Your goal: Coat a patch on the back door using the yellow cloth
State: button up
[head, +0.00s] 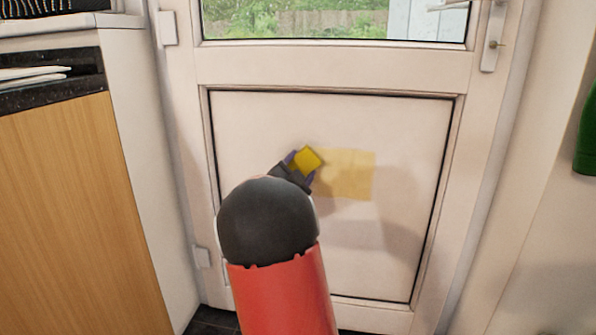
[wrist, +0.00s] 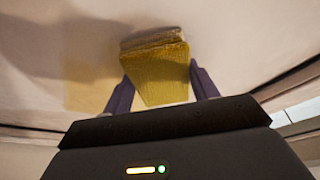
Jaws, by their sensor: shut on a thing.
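The yellow cloth (head: 308,159) is a small folded pad held between the fingers of my gripper (head: 302,166), in front of the back door's lower panel. In the wrist view the cloth (wrist: 158,72) sits between the two dark fingers of my gripper (wrist: 160,90), its far end at or very near the panel surface. The back door (head: 330,72) is white and looks closed. A pale yellow patch (head: 350,175) shows on the panel just right of the cloth. My arm hides part of the panel's lower left.
A wooden-fronted cabinet (head: 65,200) with a dark worktop (head: 85,80) stands at the left. The door handle (head: 492,42) is at the upper right. A green object (head: 587,135) is at the right edge. The panel's right side is clear.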

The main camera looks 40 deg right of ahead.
aim_at(313, 168)
jog(key=shift+s+d, duration=1.15)
jog(key=shift+s, duration=0.1)
jog(key=shift+s+d, duration=1.65)
jog(key=shift+s, duration=0.25)
jog(key=shift+s+d, duration=1.6)
jog(key=shift+s, duration=0.35)
jog(key=shift+s+d, duration=1.65)
jog(key=shift+s, duration=0.25)
jog(key=shift+s, duration=0.1)
jog(key=shift+s+a, duration=0.95)
jog(key=shift+a, duration=0.2)
jog(key=shift+s+a, duration=0.9)
jog(key=shift+a, duration=0.25)
jog(key=shift+s+a, duration=0.95)
jog(key=shift+a, duration=0.2)
